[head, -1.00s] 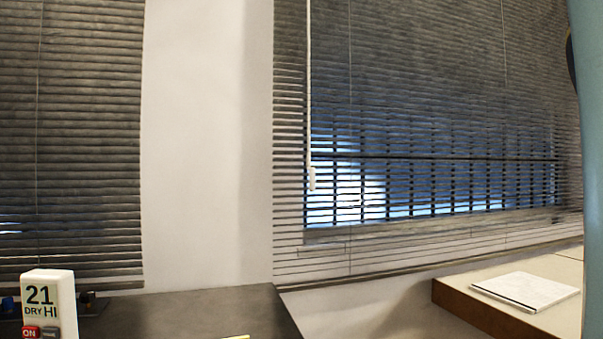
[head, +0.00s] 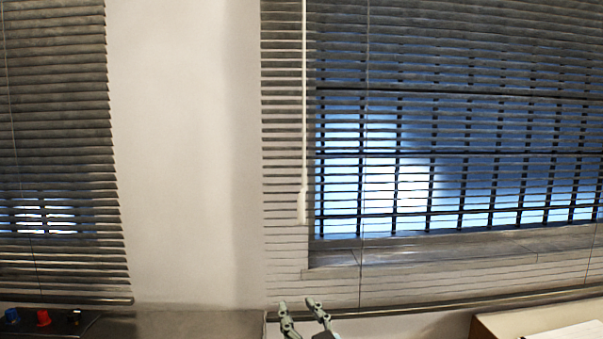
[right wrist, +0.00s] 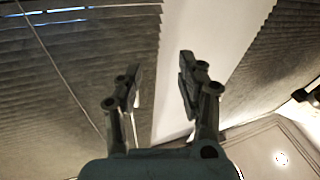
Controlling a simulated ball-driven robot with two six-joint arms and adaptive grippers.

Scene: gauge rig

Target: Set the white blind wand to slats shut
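The white blind wand (head: 303,130) hangs upright at the left side of the right-hand blind (head: 450,120) in the head view, with a thicker grip at its lower end. The slats are apart, and blue-white daylight and window bars show between them. My right gripper (head: 300,305) is at the bottom of the head view, below the wand's lower end and apart from it. In the right wrist view my right gripper (right wrist: 160,85) has its fingers spread with nothing between them; a white wall strip and blind lie beyond. My left gripper is not in view.
A second blind (head: 55,150) hangs at the left, past a bare wall (head: 185,150). A panel with blue and red knobs (head: 42,318) is at the lower left.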

